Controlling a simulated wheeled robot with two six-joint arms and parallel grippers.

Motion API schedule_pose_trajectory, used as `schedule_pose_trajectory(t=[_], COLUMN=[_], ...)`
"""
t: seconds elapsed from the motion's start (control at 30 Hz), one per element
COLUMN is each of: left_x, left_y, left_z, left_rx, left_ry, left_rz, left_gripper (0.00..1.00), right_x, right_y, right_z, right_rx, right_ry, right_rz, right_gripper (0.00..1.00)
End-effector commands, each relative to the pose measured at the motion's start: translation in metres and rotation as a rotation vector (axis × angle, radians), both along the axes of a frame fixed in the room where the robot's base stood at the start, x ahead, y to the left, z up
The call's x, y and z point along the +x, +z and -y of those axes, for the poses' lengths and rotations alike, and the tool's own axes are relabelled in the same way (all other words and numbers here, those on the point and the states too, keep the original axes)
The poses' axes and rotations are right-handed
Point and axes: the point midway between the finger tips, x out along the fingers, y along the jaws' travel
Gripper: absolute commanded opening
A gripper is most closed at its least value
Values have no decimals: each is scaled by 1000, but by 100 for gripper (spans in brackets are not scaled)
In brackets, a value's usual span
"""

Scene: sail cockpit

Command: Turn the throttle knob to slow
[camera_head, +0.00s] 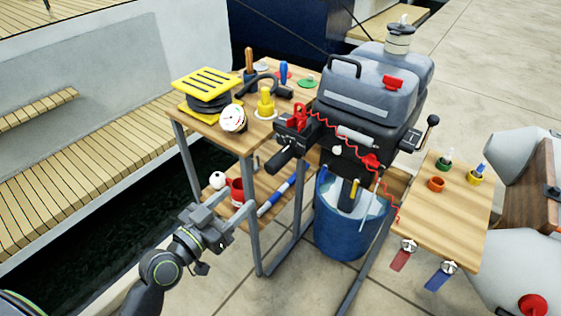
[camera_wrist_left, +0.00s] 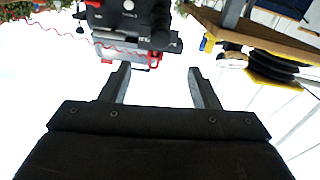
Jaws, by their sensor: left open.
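The grey and black outboard motor (camera_head: 365,110) stands in the middle of the head view. A dark tiller arm (camera_head: 296,135) points out from its left side and ends in a black cylindrical grip (camera_head: 279,161), which looks like the throttle knob. Its slow mark cannot be read. My left gripper (camera_head: 238,206) is open and empty, below and left of the grip, apart from it. In the left wrist view the gripper's two fingers (camera_wrist_left: 158,72) are spread, with the black grip (camera_wrist_left: 160,28) beyond them near the top. My right gripper is not in view.
A wooden workbench (camera_head: 215,135) with yellow pads (camera_head: 205,85) and tools stands left of the motor. A blue bucket (camera_head: 345,238) sits under the motor. A red coiled cord (camera_head: 352,142) hangs across the motor. A wooden side shelf (camera_head: 450,215) is at the right.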

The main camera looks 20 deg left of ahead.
Motion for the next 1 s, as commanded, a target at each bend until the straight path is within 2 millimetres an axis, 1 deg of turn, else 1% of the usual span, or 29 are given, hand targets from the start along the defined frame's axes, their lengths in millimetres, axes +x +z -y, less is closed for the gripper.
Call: schedule_pose_trajectory(t=[0.1,0.6,0.8,1.0], left_x=[20,116,141,151], left_y=[4,2,1,0], left_z=[8,42,51,54], left_rx=[-3,-1,-2,0], left_ry=[-1,0,1,1], left_rz=[2,0,-2,-2], left_gripper=[56,56,56,56], right_x=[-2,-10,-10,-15], right_y=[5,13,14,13], right_z=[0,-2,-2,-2], right_rx=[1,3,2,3], right_ry=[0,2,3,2], right_rz=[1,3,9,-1], right_gripper=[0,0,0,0])
